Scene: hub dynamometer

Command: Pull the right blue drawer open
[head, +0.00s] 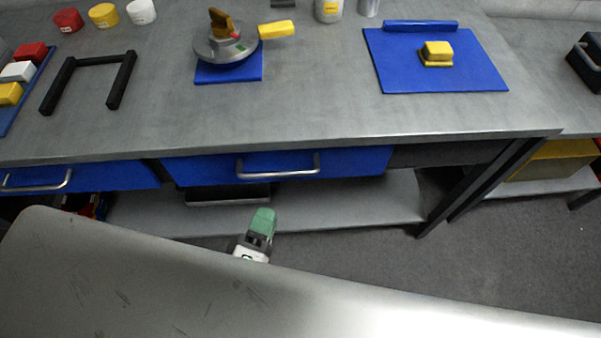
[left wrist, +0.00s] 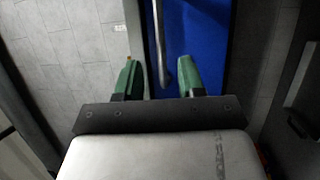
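The right blue drawer (head: 350,163) sits under the front edge of the bench, and its front looks about flush with that edge. Its silver bar handle (head: 278,174) runs across the front. My left gripper (head: 264,215) is below the handle in the head view, apart from it in the picture. In the left wrist view its two green fingers (left wrist: 157,62) are spread, with the handle (left wrist: 157,35) showing in line with the gap between them. The blue drawer front (left wrist: 204,35) lies behind. I cannot tell how far the fingertips are from the handle. My right gripper is not in view.
Another blue drawer (head: 90,178) with a silver handle is at the left. A lower shelf (head: 350,200) runs under the bench. On the bench top (head: 310,110) are a black U-shaped frame (head: 72,64), a round metal device (head: 224,45) and a blue mat (head: 400,72).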

